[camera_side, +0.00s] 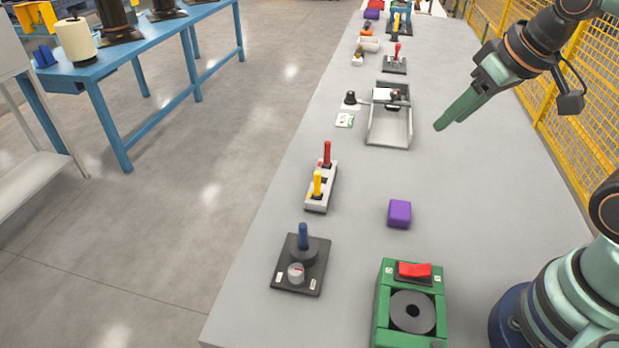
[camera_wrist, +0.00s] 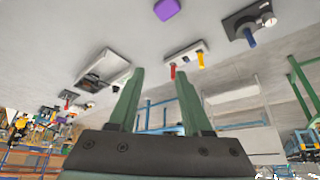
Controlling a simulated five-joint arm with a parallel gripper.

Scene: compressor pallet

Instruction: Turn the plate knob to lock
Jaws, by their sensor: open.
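The plate knob (camera_side: 296,273) is a small silver-grey dial with a red mark on a black plate (camera_side: 284,287) at the front left of the table. A blue lever on a round dark base stands behind it on the same plate. Small pale labels flank the knob, too small to read. In the wrist view the knob (camera_wrist: 267,19) shows at the upper right beside the blue lever. My gripper (camera_side: 449,122) is up over the right side of the table, far from the knob. Its green fingers (camera_wrist: 160,72) are apart with nothing between them.
A base with red and yellow levers (camera_side: 320,188) stands behind the plate. A purple block (camera_side: 399,214) and a green box with a red switch (camera_side: 409,309) are to the right. A grey open tray (camera_side: 390,128) is farther back. Bare table lies between them.

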